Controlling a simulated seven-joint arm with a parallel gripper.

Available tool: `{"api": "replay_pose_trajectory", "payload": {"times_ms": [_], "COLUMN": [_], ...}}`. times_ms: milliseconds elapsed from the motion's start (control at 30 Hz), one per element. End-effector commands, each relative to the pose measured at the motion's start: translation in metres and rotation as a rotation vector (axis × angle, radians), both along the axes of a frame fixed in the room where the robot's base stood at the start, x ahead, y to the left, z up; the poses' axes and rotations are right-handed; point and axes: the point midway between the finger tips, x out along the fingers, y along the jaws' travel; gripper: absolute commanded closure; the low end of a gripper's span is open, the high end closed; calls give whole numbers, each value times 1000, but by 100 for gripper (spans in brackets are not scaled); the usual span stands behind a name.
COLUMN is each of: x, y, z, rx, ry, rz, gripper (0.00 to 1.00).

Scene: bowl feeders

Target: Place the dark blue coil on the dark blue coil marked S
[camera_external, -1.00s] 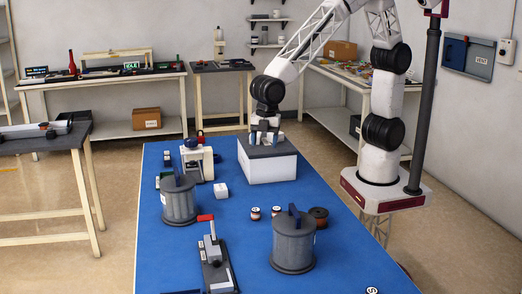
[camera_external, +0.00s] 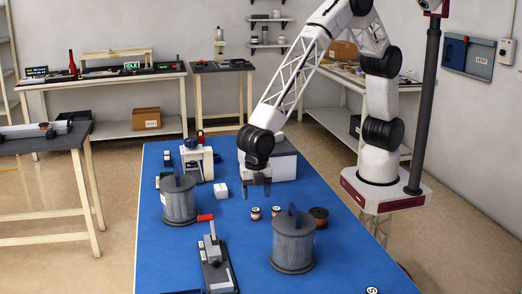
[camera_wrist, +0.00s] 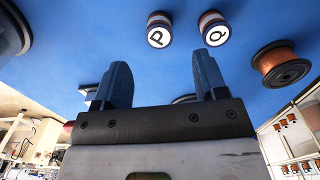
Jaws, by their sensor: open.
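My gripper (camera_external: 257,194) is open and empty above the blue table, behind two small labelled coils. Its two fingers stand well apart in the wrist view (camera_wrist: 160,68). One coil (camera_wrist: 159,28) carries a white label with P, and the other (camera_wrist: 213,28) carries a letter that looks like Q. In the external view they stand close together as a left coil (camera_external: 255,214) and a right coil (camera_external: 276,211). Their side colours are hard to tell. A white label (camera_external: 372,290), perhaps marked S, shows at the bottom edge; its body is mostly cut off.
A copper-wound spool (camera_external: 319,215) stands right of the small coils. A large grey lidded canister (camera_external: 293,247) is in front, and another (camera_external: 179,202) is at left.

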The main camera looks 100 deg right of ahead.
Motion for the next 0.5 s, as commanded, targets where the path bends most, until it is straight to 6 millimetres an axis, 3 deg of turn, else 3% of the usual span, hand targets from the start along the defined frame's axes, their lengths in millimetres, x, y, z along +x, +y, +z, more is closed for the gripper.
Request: {"api": "replay_pose_trajectory", "payload": {"times_ms": [167,500], "x": [0,0], "y": [0,0], "z": [-1,-24], "rx": [0,0], "ry": [0,1], "rz": [-1,-1], "gripper": [34,34]}}
